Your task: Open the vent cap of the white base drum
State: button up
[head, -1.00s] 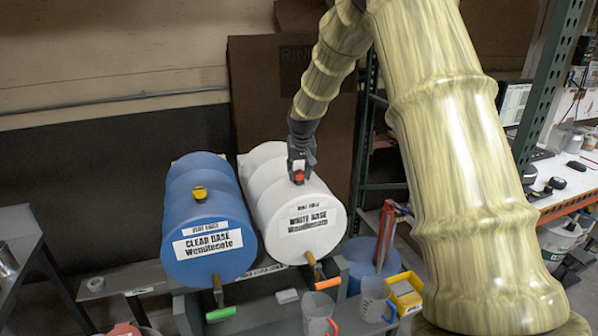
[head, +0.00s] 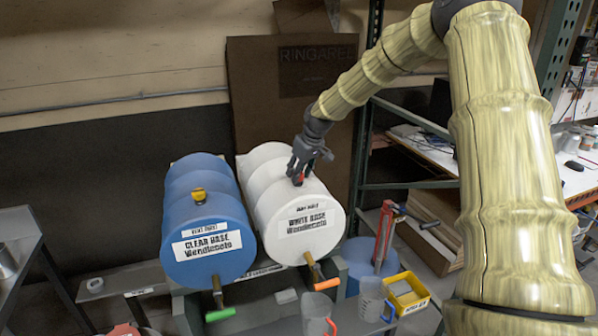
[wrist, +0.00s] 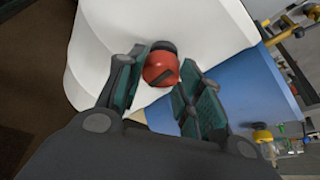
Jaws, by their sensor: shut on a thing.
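The white base drum (head: 268,188) lies on its side on the rack, its labelled end facing front. Its red vent cap (head: 298,181) sits on top near the front end. My gripper (head: 299,176) is at the cap, leaning over it. In the wrist view, the red cap (wrist: 160,69) is between the two fingers of my gripper (wrist: 164,64), which are shut on it. A black round part shows just behind the cap, against the white drum. The fingers partly hide the cap in the head view, and I cannot tell whether it is loosened.
The blue clear base drum (head: 190,232) with a yellow cap (head: 198,193) lies close to the left. An orange-handled tap (head: 318,272) is below the white drum. Jugs (head: 372,298) and a yellow bin (head: 405,290) stand at lower right. A green rack post (head: 362,150) rises behind.

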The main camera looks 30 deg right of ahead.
jog(key=shift+f, duration=0.1)
dwell(0.3)
jog(key=o, duration=1)
jog(key=shift+s+r, duration=0.15)
jog(key=shift+r, duration=0.55)
jog(key=v, duration=1)
jog(key=shift+s+d+r, duration=0.1)
jog(key=shift+r, duration=0.15)
